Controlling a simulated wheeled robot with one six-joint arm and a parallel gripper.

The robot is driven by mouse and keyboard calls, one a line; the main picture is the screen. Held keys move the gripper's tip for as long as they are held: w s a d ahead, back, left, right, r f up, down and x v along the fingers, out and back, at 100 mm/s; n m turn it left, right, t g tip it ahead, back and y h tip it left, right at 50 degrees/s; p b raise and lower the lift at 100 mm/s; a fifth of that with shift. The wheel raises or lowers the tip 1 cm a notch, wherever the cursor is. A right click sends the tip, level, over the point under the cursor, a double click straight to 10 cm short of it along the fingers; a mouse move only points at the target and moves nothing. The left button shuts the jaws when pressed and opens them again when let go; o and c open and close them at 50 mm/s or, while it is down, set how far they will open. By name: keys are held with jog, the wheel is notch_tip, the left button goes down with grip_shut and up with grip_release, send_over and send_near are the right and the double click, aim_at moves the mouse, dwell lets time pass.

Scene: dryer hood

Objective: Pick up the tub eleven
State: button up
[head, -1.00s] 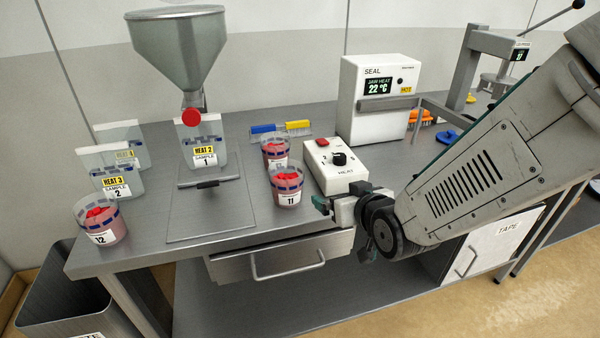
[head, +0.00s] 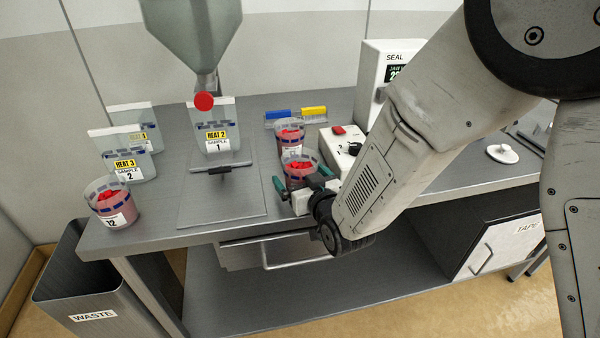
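Tub eleven (head: 299,170) is a clear tub with a blue-marked band and red contents. It stands upright on the steel bench in the head view, in front of another similar tub (head: 289,138). Its number label is now hidden behind my gripper (head: 303,182). My gripper reaches in from the front right at the tub's height. Its dark green fingertips are spread apart, one at the tub's left front and one at its right. I cannot tell whether either finger touches the tub.
The HEAT control box (head: 340,150) stands close to the right of tub eleven. A flat plate (head: 222,205) lies left, under the hopper (head: 195,35). Tub twelve (head: 110,205) and sample bags (head: 122,163) stand further left. The waste bin (head: 85,290) is below the bench's left end.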

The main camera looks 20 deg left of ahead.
jog(key=shift+w+a, duration=0.1)
jog(key=shift+a, duration=0.05)
jog(key=c, duration=1.2)
jog(key=shift+c, duration=0.2)
jog(key=shift+r, duration=0.1)
